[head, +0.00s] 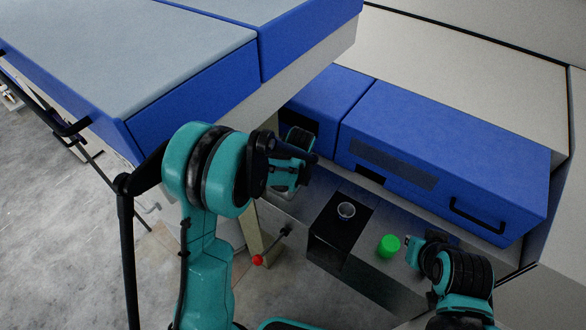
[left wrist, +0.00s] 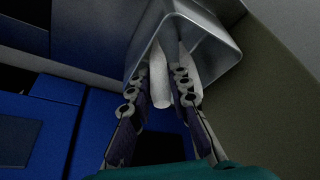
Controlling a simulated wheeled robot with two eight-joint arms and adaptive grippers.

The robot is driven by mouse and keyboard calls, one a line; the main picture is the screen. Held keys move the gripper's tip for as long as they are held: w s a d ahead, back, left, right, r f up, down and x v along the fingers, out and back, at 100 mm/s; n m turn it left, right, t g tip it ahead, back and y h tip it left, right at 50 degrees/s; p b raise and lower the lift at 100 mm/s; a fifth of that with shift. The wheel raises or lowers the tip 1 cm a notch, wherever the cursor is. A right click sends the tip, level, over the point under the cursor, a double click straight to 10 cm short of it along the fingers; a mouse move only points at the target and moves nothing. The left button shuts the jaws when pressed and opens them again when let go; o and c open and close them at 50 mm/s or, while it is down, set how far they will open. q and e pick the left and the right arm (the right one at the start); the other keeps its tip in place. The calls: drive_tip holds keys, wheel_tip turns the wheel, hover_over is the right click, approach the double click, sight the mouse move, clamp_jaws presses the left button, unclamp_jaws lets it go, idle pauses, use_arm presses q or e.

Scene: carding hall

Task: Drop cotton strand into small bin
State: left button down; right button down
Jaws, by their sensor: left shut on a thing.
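My left gripper (head: 290,168) is in front of the machine in the head view, partly hidden by its own arm. In the left wrist view its two fingers (left wrist: 166,82) are shut on a white cotton strand (left wrist: 160,78). The strand lies between the fingertips at the mouth of a square metal chute (left wrist: 222,52).
A green round object (head: 388,246) sits right of the black box, near my right arm. Blue machine covers (head: 440,140) rise behind. A blue and grey machine body (head: 130,60) fills the upper left. A lever with a red knob (head: 258,260) sticks out below the left gripper.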

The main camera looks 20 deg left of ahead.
use_arm(q)
drive_tip(key=shift+f+b, duration=0.3)
drive_tip(key=shift+f, duration=0.1)
drive_tip(key=c, duration=1.7)
unclamp_jaws()
drive_tip(key=shift+r, duration=0.1)
drive_tip(key=shift+r+p, duration=0.2)
drive_tip(key=shift+p, duration=0.1)
drive_tip(key=p+v, duration=0.3)
drive_tip(key=v, duration=1)
drive_tip(key=s+a+r+m+t+h, duration=0.1)
drive_tip(key=s+r+m, duration=0.1)
drive_tip(key=s, duration=0.8)
drive_tip(key=s+a+r+m+t+h, duration=0.1)
drive_tip(key=s+r, duration=0.4)
drive_tip(key=s, duration=0.6)
drive_tip(key=shift+a+m+t, duration=0.5)
drive_tip(key=shift+m, duration=0.5)
drive_tip(key=shift+f, duration=0.1)
